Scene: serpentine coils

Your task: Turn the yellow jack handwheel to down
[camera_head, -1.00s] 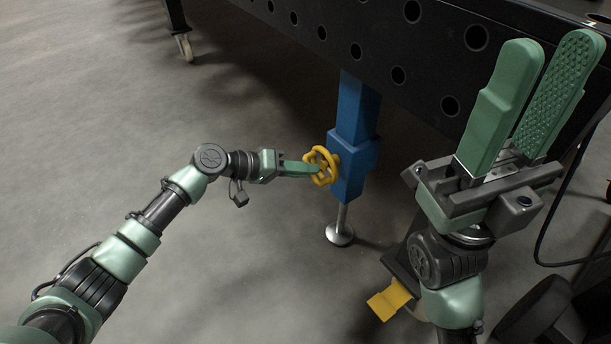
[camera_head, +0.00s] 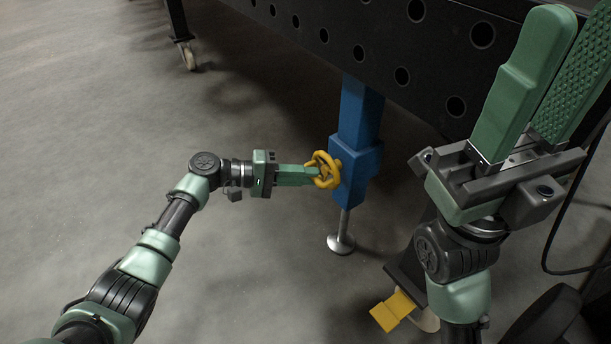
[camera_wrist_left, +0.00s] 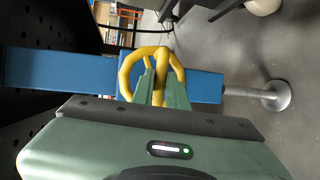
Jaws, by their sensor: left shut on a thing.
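The yellow handwheel (camera_head: 326,169) sits on the left side of the blue jack (camera_head: 357,165), under the dark table. The jack's steel foot (camera_head: 341,243) is near or on the floor; I cannot tell if it touches. My left gripper (camera_head: 312,173) is shut on the handwheel, its fingers reaching in at the rim and spokes. In the left wrist view the handwheel (camera_wrist_left: 152,62) arches over the fingertips, with the blue jack (camera_wrist_left: 60,70) behind it. My right gripper (camera_head: 553,75) is raised at the right, fingers apart, with nothing visible between them.
The dark table side (camera_head: 400,50) with round holes runs above the jack. A caster (camera_head: 188,56) stands at the upper left. A yellow pedal-like piece (camera_head: 393,310) is low at the right. A dark cable (camera_head: 556,230) hangs at the right. The floor at left is clear.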

